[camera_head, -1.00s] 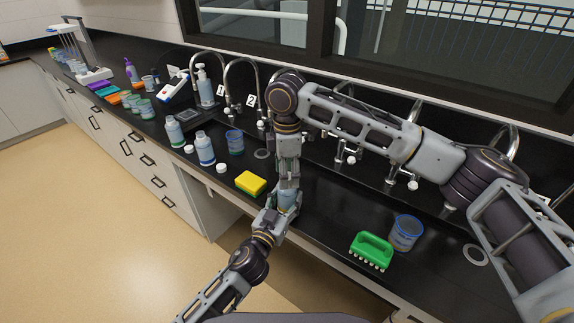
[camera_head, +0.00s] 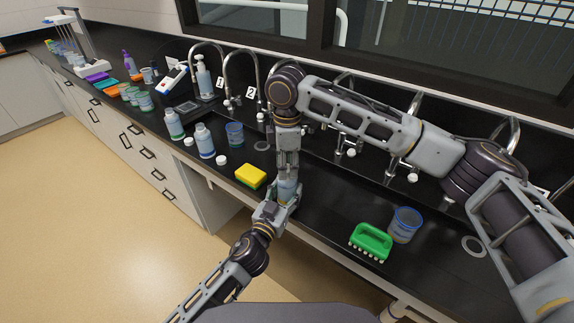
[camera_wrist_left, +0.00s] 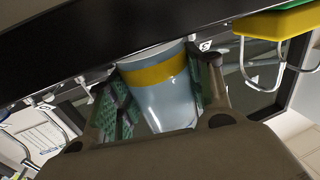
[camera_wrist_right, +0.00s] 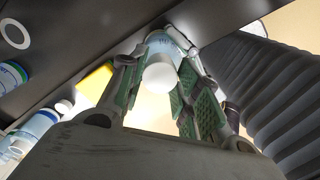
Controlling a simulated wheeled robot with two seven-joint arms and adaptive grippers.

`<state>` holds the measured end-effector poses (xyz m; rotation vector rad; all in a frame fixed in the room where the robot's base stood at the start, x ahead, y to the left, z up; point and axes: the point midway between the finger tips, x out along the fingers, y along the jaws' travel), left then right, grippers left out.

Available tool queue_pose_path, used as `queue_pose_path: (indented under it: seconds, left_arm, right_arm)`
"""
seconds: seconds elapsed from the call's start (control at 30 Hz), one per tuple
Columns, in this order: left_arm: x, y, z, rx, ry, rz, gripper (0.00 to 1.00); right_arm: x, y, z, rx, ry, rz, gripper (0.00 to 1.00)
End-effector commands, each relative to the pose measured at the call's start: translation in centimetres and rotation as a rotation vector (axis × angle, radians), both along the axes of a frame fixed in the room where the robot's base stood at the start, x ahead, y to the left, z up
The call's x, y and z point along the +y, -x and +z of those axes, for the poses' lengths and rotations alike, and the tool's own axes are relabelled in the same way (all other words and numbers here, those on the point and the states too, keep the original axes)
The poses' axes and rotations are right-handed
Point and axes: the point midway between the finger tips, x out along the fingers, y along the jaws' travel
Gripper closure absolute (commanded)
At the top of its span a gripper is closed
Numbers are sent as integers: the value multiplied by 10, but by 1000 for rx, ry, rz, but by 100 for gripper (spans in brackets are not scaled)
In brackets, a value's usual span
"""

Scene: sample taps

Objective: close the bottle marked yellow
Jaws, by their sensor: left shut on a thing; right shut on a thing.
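The bottle with the yellow band (camera_wrist_left: 155,72) is upright in the left wrist view, pale blue-grey below the band. My left gripper (camera_head: 283,197) is shut around its body, and the bottle (camera_head: 288,188) shows between the fingers in the head view. My right gripper (camera_head: 288,168) points down from above, directly over the bottle. In the right wrist view a white cap (camera_wrist_right: 160,77) sits between the fingers of my right gripper, which is shut on it, in line with the bottle (camera_wrist_right: 165,42). Whether the cap is seated on the neck is hidden.
A yellow sponge (camera_head: 250,176), two white caps (camera_head: 221,160) (camera_head: 188,142), two bottles (camera_head: 204,141) (camera_head: 174,124) and a blue-rimmed beaker (camera_head: 235,134) stand to the left. A green brush (camera_head: 371,242) and another beaker (camera_head: 404,224) are at right. Taps line the back.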

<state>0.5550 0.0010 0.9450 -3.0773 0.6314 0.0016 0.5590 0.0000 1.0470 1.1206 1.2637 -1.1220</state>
Motion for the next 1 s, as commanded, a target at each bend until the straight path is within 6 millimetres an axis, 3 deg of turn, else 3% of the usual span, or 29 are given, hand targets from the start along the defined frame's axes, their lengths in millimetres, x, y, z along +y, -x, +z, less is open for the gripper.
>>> queue_pose_path:
  seconds: [0.5,0.63,0.67,0.7,0.83,1.0]
  left_arm:
    - [0,0,0,0,0,0,100]
    - [0,0,0,0,0,0,100]
    - [0,0,0,0,0,0,100]
    - [0,0,0,0,0,0,100]
    - [0,0,0,0,0,0,100]
    - [0,0,0,0,0,0,100]
  right_arm:
    - [1,0,0,0,-2,-395,96]
    - [0,0,0,-1,-1,-389,96]
    - [0,0,0,-1,-1,-389,65]
    - [0,0,0,-1,-1,-389,60]
    - [0,0,0,-1,-1,-388,43]
    - [0,0,0,0,-1,-387,42]
